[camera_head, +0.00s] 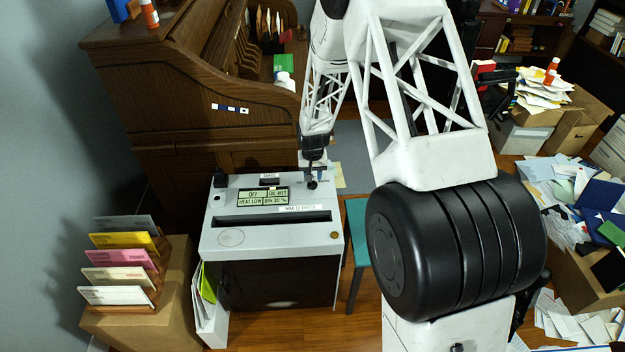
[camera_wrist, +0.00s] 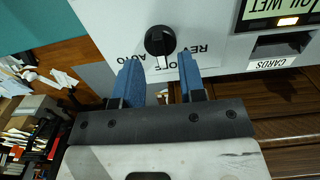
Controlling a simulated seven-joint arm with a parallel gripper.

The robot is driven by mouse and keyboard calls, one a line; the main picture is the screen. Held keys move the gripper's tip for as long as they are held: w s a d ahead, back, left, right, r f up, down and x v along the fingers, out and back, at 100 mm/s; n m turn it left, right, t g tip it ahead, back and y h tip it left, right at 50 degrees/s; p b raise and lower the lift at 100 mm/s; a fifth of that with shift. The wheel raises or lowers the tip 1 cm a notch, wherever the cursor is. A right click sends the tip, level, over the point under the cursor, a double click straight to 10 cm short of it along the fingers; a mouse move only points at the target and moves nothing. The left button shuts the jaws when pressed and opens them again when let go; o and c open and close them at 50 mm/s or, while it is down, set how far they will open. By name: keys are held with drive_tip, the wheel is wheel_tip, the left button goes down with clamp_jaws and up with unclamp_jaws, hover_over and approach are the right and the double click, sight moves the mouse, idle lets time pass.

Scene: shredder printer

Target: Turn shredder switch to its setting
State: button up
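The shredder (camera_head: 270,215) is a light grey box with a dark front, standing below the middle of the head view. Its switch is a round black knob (camera_wrist: 160,41) on the grey top panel, with a white pointer mark toward the fingers. Upside-down AUTO, OFF and REV labels lie around it, partly covered by the fingers; the pointer is toward OFF. My gripper (camera_wrist: 158,62) is open, its two blue fingers apart, with the knob between and just beyond the tips. I cannot tell whether they touch the panel. In the head view, my gripper (camera_head: 313,180) is over the shredder's back right corner.
The green display (camera_head: 263,197) reads OFF among its lines. A paper slot (camera_head: 270,224) lies in front of it. A wooden roll-top desk (camera_head: 185,115) stands behind. A letter rack (camera_head: 125,262) on a box is to the left, and a teal stool (camera_head: 356,230) is to the right.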

sight(312, 183)
drive_tip(key=shift+f, duration=1.4)
clamp_jaws()
